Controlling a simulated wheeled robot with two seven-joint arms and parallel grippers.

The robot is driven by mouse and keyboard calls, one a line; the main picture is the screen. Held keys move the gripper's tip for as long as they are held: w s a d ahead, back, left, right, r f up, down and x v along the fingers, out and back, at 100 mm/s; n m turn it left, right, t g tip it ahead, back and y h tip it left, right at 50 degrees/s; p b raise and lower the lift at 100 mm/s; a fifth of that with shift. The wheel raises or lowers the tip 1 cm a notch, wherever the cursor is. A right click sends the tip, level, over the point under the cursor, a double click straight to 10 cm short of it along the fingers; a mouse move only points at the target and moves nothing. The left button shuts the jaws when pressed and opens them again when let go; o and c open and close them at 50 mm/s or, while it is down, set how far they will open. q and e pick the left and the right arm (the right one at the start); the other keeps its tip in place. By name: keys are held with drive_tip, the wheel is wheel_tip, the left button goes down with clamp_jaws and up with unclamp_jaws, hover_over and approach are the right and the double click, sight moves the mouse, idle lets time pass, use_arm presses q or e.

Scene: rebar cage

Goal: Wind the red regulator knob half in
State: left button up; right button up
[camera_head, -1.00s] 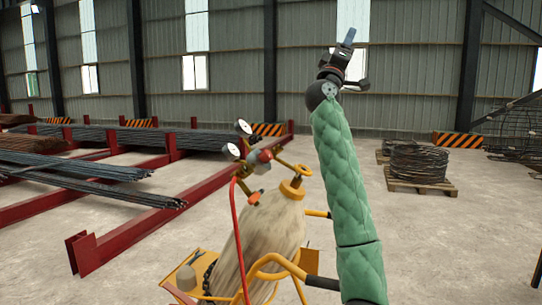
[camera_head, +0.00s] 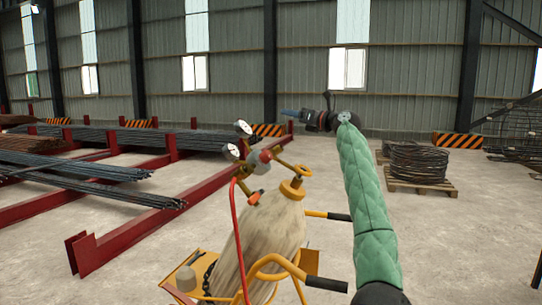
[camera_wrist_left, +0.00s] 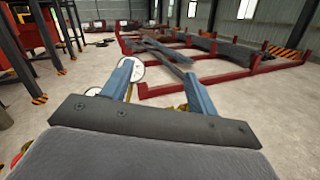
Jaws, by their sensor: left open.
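The red regulator knob (camera_head: 265,156) sits on the brass regulator, beside two white dial gauges (camera_head: 243,127), above a beige gas cylinder (camera_head: 268,232). My left gripper (camera_head: 288,113) reaches in on the green-sleeved arm, with its blue fingers pointing left, and appears above and to the right of the knob. It does not touch the knob. In the left wrist view the blue fingers (camera_wrist_left: 156,80) stand apart with nothing held between them. A gauge (camera_wrist_left: 131,70) shows behind one finger there; I cannot make out the knob in that view. My right gripper is not in view.
A red hose (camera_head: 236,230) runs down from the regulator. The yellow cylinder cart (camera_head: 268,262) has black-gripped handles near my arm. Red racks (camera_head: 130,240) with steel bars stand to the left. A wire coil on a pallet (camera_head: 420,186) lies right, with open floor between.

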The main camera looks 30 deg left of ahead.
use_arm(q)
wheel_tip(320, 180, down, 5)
drive_tip(key=s+n+g+h, duration=0.2)
drive_tip(key=n+g+h, duration=0.4)
drive_tip(key=n, duration=0.1)
approach(270, 155)
drive_tip(key=a, duration=0.2)
drive_tip(key=x, duration=0.2)
drive_tip(key=p+x, duration=0.1)
drive_tip(key=x, duration=0.1)
drive_tip(key=p+x, duration=0.1)
drive_tip(key=x, duration=0.1)
drive_tip(key=shift+s+d+f, duration=0.15)
drive_tip(key=shift+s+f, duration=0.05)
drive_tip(key=shift+s, duration=0.1)
drive_tip(key=shift+x, duration=0.85)
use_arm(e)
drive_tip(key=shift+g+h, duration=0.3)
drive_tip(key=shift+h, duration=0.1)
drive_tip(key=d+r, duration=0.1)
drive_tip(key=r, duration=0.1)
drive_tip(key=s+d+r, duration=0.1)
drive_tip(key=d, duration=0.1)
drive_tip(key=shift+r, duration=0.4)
use_arm(q)
drive_tip(key=c, duration=1)
drive_tip(key=shift+t, duration=0.3)
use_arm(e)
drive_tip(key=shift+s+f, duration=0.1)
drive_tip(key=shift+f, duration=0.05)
